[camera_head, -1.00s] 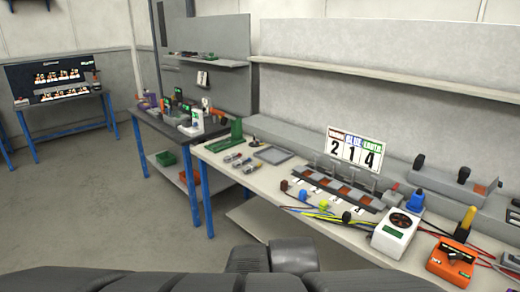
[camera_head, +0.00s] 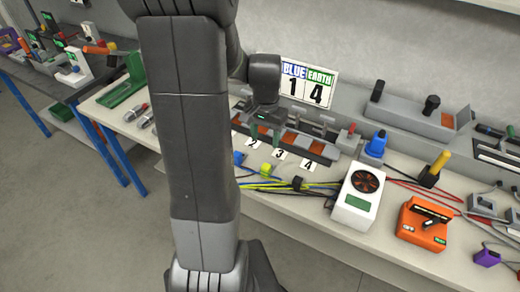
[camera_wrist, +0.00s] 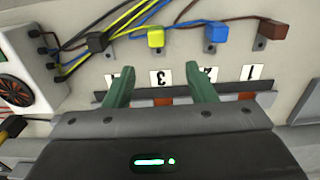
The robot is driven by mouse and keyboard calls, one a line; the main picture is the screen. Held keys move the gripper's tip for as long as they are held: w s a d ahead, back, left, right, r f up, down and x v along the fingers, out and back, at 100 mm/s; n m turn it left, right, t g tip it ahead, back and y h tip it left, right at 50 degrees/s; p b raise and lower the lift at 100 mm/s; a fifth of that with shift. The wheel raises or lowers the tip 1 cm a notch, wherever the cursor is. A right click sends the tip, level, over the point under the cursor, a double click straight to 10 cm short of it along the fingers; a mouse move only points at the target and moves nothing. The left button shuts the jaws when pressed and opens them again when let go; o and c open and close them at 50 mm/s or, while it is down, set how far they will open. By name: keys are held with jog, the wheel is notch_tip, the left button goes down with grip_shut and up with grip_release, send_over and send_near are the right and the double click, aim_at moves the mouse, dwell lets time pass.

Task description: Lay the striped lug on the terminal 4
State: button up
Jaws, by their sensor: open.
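The yellow lug, on a yellow-green wire, looks like the striped one; its stripes are not clear. It lies on the bench front, in the head view (camera_head: 266,170) and the wrist view (camera_wrist: 155,38). Terminal 4 is the copper pad (camera_head: 317,147) at the right end of the terminal strip, behind the label 4 (camera_head: 308,164); the wrist view hides most of its pad behind my gripper. My gripper (camera_wrist: 157,70) is open and empty over the strip. Its green fingers straddle the label 3 (camera_wrist: 160,77), with the yellow lug beyond them.
A blue lug (camera_wrist: 215,33), a brown lug (camera_wrist: 271,29) and a black lug (camera_wrist: 97,41) lie beside the yellow one. A sign (camera_head: 308,84) stands behind the strip. A white meter (camera_head: 357,198) and an orange device (camera_head: 425,227) stand to the right.

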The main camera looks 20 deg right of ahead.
aim_at(266, 165)
notch_tip(266, 165, down, 8)
jog(key=shift+s+f, duration=0.1)
jog(key=shift+f, duration=0.15)
jog(key=shift+s+d+f+p, duration=0.1)
jog(key=shift+f+p, duration=0.25)
jog(key=shift+f, duration=0.95)
jog(key=shift+s+d+f+p, duration=0.1)
jog(key=shift+f+p, duration=0.25)
jog(key=shift+f, duration=0.95)
jog(key=c, duration=1.1)
